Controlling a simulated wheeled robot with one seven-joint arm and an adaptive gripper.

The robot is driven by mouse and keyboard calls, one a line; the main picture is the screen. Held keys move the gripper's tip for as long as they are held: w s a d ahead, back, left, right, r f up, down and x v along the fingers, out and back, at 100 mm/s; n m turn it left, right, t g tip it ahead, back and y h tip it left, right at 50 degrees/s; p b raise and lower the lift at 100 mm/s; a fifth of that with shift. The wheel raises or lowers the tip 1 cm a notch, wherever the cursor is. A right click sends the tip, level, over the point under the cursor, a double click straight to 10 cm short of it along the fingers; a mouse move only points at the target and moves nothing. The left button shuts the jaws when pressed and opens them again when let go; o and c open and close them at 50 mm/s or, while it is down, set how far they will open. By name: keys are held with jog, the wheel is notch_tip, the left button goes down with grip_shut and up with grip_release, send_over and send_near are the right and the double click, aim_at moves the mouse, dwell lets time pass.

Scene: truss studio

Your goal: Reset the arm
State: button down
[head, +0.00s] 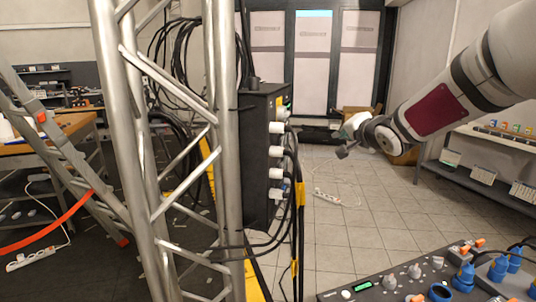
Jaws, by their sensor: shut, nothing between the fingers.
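My arm reaches in from the upper right of the head view, with a dark red band on its grey link. My gripper (343,153) is a small dark shape at the arm's far end. It is shut and holds nothing. It hangs in the air in front of the tiled floor, to the right of the black power box, apart from it in the picture.
A metal truss (171,150) stands at left, beside a black power box (257,150) with white plugs and hanging cables. A panel with knobs and blue connectors (400,284) fills the lower right. A shelf (470,178) runs along the right wall.

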jog(key=s+f+n+g, duration=0.3)
jog(key=s, duration=1.2)
jog(key=s+a+f+n+g+h, duration=0.1)
jog(key=s+f+n+g, duration=0.2)
jog(key=s, duration=1.2)
jog(key=s+f+n+g+h, duration=0.1)
jog(key=s+f+n+g, duration=0.2)
jog(key=s, duration=1.2)
jog(key=shift+a+n+g, duration=0.3)
jog(key=shift+f, duration=0.1)
